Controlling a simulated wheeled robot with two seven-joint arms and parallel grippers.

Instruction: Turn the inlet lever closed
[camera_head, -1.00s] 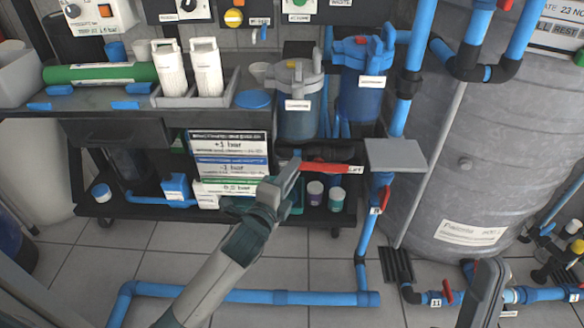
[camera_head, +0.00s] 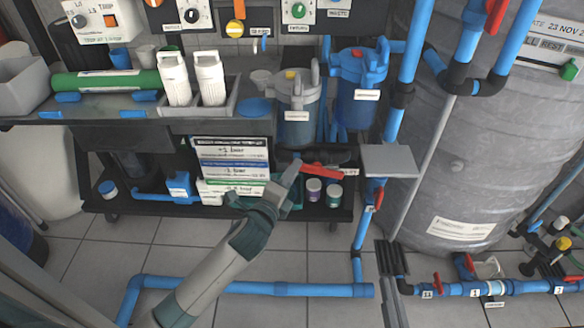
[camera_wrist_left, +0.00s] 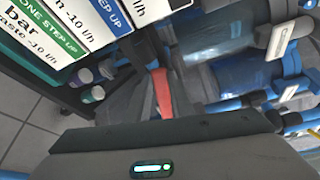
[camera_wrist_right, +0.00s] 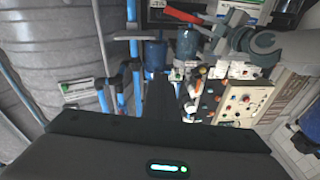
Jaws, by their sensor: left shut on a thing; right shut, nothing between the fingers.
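The red lever (camera_head: 322,171) lies nearly crosswise under the blue and grey filter housings, its right end a little lower than its left. My left gripper (camera_head: 292,170) is at the lever's left end, shut on it. In the left wrist view the red lever (camera_wrist_left: 162,92) shows between the dark fingers (camera_wrist_left: 140,98). The label by the lever is partly covered and I cannot read it.
Filter housings (camera_head: 297,105) hang just above the lever. Two small jars (camera_head: 314,190) stand on the shelf below it. A grey plate (camera_head: 388,161) and upright blue pipes are to the right, with the big grey tank (camera_head: 480,150) beyond. Flow cards (camera_head: 230,165) stand left.

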